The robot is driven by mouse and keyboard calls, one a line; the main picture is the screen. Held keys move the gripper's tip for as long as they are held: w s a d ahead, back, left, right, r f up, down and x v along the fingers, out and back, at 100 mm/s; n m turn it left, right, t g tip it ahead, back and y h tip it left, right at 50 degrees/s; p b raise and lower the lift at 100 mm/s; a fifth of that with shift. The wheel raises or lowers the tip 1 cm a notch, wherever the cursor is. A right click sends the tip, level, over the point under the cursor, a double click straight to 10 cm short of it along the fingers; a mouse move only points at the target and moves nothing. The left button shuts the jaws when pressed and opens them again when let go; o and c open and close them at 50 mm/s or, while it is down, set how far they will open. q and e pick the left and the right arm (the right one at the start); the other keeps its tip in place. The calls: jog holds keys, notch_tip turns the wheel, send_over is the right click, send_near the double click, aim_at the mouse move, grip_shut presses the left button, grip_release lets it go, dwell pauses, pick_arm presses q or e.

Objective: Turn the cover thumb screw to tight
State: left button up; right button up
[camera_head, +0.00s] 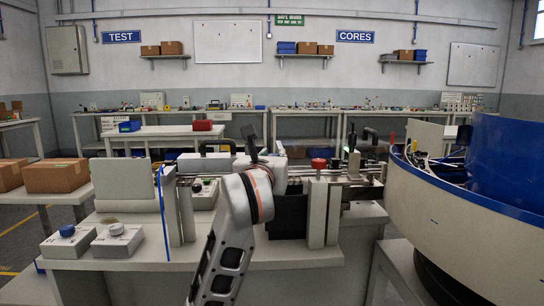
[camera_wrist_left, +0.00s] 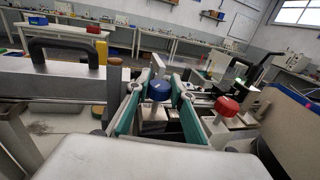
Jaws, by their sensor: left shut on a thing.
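A blue-topped knob (camera_wrist_left: 159,90), which looks like the cover thumb screw, stands upright between the teal finger pads of my left gripper (camera_wrist_left: 160,94) in the left wrist view. The gripper is shut on it. In the head view my left gripper (camera_head: 263,157) reaches over the middle of the bench machine, and the knob is hidden behind my wrist. No tightness mark on the knob is readable. My right gripper does not show in either view.
A red knob (camera_head: 318,163) stands close to the right of my gripper; it also shows in the left wrist view (camera_wrist_left: 224,106). A big blue-and-cream bowl (camera_head: 470,215) fills the right side. Two small knob boxes (camera_head: 118,243) sit at the front left. A black handle (camera_wrist_left: 64,47) rises at the left.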

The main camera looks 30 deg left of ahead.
pick_arm(q)
jog(key=shift+f, duration=0.2)
jog(key=o, duration=1.1)
jog(key=shift+w, duration=0.1)
jog(key=shift+o, duration=0.2)
jog(key=shift+r, duration=0.15)
jog(key=v, duration=0.8)
jog(key=shift+d, duration=0.1)
